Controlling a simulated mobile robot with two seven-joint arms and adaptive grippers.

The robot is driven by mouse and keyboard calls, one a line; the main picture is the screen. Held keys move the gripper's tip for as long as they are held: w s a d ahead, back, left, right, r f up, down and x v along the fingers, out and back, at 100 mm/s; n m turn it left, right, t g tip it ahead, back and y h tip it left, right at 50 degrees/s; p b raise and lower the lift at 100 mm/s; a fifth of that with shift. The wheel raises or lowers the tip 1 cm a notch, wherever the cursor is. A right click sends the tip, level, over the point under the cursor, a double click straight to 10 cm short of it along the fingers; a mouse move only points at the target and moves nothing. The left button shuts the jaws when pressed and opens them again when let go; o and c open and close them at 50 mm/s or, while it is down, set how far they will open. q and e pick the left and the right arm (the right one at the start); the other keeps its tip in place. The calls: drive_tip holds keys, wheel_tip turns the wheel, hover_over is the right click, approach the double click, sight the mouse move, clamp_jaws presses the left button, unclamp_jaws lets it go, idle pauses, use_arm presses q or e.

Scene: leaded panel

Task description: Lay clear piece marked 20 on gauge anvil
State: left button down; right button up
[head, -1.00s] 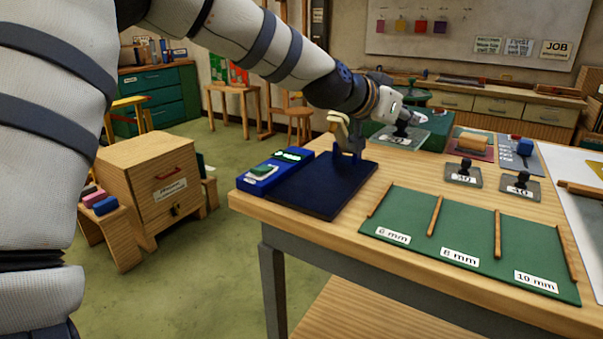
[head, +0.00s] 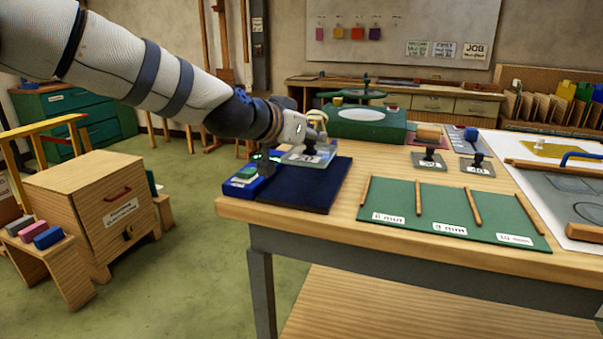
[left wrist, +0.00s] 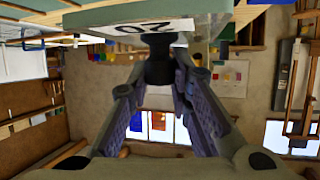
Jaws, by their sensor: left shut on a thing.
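The clear piece marked 20 (head: 296,158) is a flat see-through plate with a white label and a black knob. My left gripper (head: 317,138) is shut on its knob and holds the plate above the dark blue gauge base (head: 305,194). In the left wrist view, the fingers close on the black knob (left wrist: 159,68) under the plate (left wrist: 85,17), with the 20 label upside down. The gauge's blue readout box (head: 240,185) stands left of the base. The anvil is hidden behind the plate and gripper, so I cannot tell whether they touch. My right gripper is out of view.
Two knobbed pieces (head: 429,160) (head: 476,165) lie to the right. A green mat (head: 450,205) with wooden strips and millimetre labels fills the front. A green box with a pale disc (head: 366,122) stands behind the gauge. The table's left edge is close.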

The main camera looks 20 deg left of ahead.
sight(300, 150)
use_arm(q)
drive_tip(key=w+f, duration=0.1)
drive_tip(key=w+a+f, duration=0.1)
drive_tip(key=f, duration=0.1)
drive_tip(key=f+b, duration=0.1)
drive_tip(key=shift+w+a+f, duration=0.3)
drive_tip(key=shift+w+a, duration=0.1)
drive_tip(key=shift+w+a+f, duration=0.25)
drive_tip(key=shift+w+f, duration=0.2)
drive_tip(key=shift+w+a+f+b, duration=0.15)
drive_tip(key=shift+f+b, duration=0.25)
drive_tip(key=shift+f, duration=1.45)
drive_tip(key=c, duration=1.5)
unclamp_jaws()
drive_tip(key=shift+o, duration=0.2)
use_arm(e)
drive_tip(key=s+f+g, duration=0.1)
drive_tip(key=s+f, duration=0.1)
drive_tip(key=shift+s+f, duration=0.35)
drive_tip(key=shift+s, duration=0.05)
use_arm(q)
drive_tip(key=shift+r, duration=0.15)
